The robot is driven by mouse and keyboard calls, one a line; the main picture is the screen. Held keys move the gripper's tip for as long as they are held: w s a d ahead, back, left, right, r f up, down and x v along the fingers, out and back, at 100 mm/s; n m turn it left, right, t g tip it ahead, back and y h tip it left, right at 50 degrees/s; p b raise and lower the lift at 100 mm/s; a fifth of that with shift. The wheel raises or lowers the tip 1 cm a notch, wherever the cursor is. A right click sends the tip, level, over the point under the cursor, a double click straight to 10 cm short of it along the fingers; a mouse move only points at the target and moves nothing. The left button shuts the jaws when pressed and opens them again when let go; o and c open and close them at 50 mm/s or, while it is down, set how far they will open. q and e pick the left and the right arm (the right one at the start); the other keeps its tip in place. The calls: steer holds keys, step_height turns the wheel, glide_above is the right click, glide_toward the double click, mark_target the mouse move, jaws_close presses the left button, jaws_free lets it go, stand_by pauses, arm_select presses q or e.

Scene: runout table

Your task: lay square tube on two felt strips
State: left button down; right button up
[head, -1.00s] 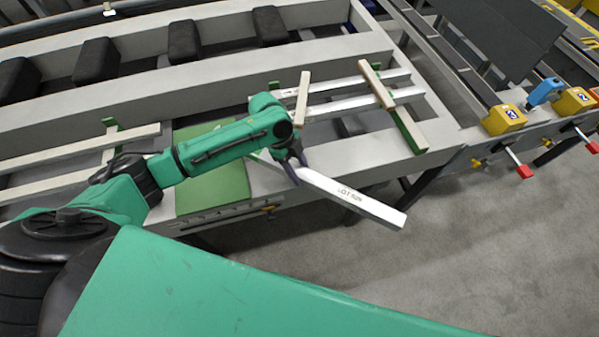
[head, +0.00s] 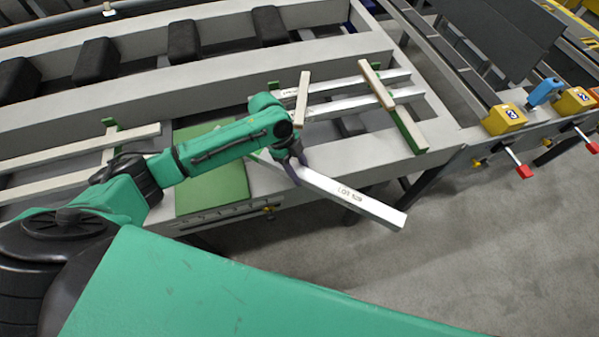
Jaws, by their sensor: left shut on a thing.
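A silvery square tube (head: 374,208) with dark lettering slants down to the right in the head view. My left gripper (head: 296,172) is shut around it, and its longer visible part reaches past the table's front edge over the floor. A short piece of the tube shows left of the gripper, partly behind my arm. Two pale strips, a left one (head: 303,98) and a right one (head: 376,84), lie crosswise at two silvery bars beyond the gripper. I cannot tell for sure whether these are the felt strips. The held tube is apart from both. My right gripper is not in view.
A green-sided bar (head: 409,132) lies by the right pale strip. A green panel (head: 212,190) sits under my left arm. Long pale bars (head: 80,147) lie at the left. Yellow blocks (head: 503,118) stand on the right-hand rail. The grey floor (head: 480,250) at lower right is clear.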

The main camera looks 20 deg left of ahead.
arm_select(q)
steer(key=shift+w+r, duration=0.1)
steer(key=shift+r, duration=0.15)
